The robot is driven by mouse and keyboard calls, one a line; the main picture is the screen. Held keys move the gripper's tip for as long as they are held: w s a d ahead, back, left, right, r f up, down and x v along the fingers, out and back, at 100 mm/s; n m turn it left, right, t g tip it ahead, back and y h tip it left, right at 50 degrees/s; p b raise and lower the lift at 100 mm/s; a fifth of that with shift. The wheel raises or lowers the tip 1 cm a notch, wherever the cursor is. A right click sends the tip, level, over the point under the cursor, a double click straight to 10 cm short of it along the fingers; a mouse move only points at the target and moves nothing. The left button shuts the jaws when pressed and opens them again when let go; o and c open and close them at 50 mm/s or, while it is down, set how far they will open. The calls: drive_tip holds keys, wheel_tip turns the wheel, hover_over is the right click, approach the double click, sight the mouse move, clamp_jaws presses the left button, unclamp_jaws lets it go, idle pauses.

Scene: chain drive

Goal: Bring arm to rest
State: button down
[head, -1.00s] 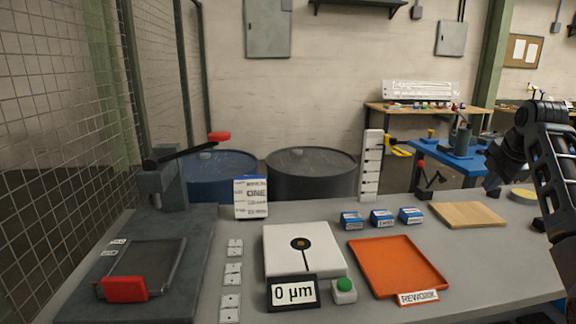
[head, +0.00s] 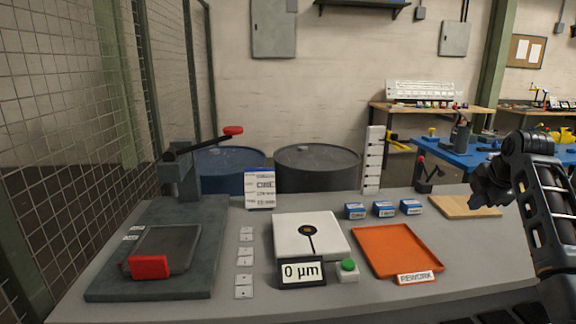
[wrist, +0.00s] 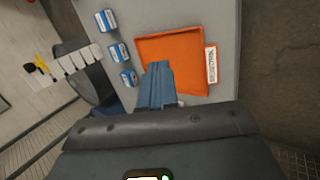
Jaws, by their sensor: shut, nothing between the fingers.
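My arm (head: 545,205) is folded at the right edge of the head view, with its dark gripper end (head: 478,202) hanging over the wooden board (head: 455,207). In the wrist view my gripper (wrist: 157,70) shows as blue-grey fingers closed together with nothing between them. Behind them in that view lies the orange rework tray (wrist: 185,48), which looks empty. The gripper appears to be above the bench, apart from the tray.
The grey bench (head: 215,285) holds a press (head: 180,190) at left, a white gauge plate (head: 290,240) reading 0 µm, a green button (head: 347,266), the orange tray (head: 375,240) and several small blue boxes (head: 383,209). A wire mesh fence (head: 60,130) stands at left.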

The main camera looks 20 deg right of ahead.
drive_tip(key=s+a+f+m+t, duration=0.2)
drive_tip(key=a+f+m, duration=0.1)
drive_tip(key=a+f, duration=1.4)
drive_tip(key=s+a+f+m+t, duration=0.1)
drive_tip(key=s+a+f+m, duration=0.1)
drive_tip(key=s+a+f, duration=0.4)
drive_tip(key=s+a+f+m+t, duration=0.15)
drive_tip(key=s+a, duration=0.25)
drive_tip(key=a, duration=0.5)
drive_tip(key=s+a+r+m+t+y, duration=0.1)
drive_tip(key=s+a+m, duration=0.1)
drive_tip(key=s+a, duration=0.5)
drive_tip(key=s+a+r+m+t, duration=0.1)
drive_tip(key=s+a+m, duration=0.15)
drive_tip(key=s, duration=0.85)
drive_tip(key=s+a+r+m+t+y, duration=0.2)
drive_tip(key=s+a+r+m, duration=0.1)
drive_tip(key=s+r, duration=1.1)
drive_tip(key=shift+s+a+r, duration=0.4)
drive_tip(key=shift+s+a, duration=0.05)
drive_tip(key=shift+s, duration=0.3)
drive_tip(key=shift+t, duration=0.25)
